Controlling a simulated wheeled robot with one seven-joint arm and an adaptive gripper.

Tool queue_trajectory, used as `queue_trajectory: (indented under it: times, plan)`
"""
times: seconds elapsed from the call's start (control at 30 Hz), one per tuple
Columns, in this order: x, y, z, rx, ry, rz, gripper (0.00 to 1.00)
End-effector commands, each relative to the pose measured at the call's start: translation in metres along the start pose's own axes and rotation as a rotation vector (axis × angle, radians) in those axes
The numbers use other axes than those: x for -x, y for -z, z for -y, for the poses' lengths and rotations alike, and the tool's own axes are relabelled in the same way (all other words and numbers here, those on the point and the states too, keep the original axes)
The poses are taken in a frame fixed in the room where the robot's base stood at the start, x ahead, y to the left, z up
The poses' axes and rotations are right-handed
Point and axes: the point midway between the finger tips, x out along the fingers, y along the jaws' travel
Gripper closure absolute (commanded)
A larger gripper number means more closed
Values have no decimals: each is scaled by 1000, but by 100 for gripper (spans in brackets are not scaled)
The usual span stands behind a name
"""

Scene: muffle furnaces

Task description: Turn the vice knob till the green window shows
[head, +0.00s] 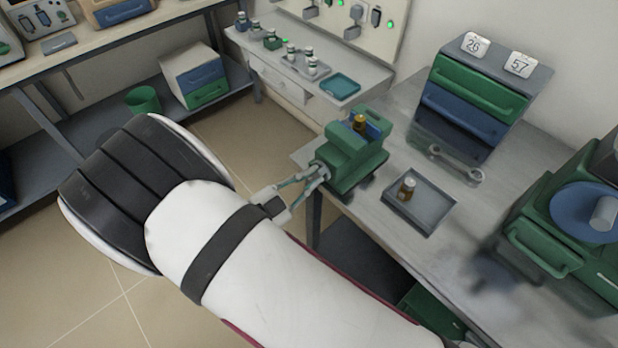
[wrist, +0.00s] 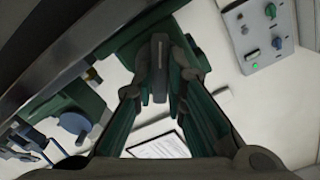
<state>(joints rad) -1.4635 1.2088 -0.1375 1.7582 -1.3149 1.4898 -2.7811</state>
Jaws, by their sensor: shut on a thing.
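The green vice (head: 354,155) stands at the left corner of the grey workbench in the head view. A brass-coloured piece (head: 360,122) sits at its top, beside a blue part. My gripper (head: 318,170) reaches the vice's left side and is shut on the knob there. In the wrist view the grey knob (wrist: 159,70) stands between the fingertips of my gripper (wrist: 160,78), with the green vice body (wrist: 135,38) behind it. I cannot make out a green window; the vice itself is green, and the fingers hide part of the knob.
A green machine (head: 570,225) stands at the right. Floor is open at the left.

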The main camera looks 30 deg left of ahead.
Motion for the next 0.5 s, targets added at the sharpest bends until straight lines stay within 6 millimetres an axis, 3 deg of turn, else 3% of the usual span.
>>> queue_trajectory:
  times: [0.5]
  plan:
    - [0,-1,-1,-390,-1,2,100]
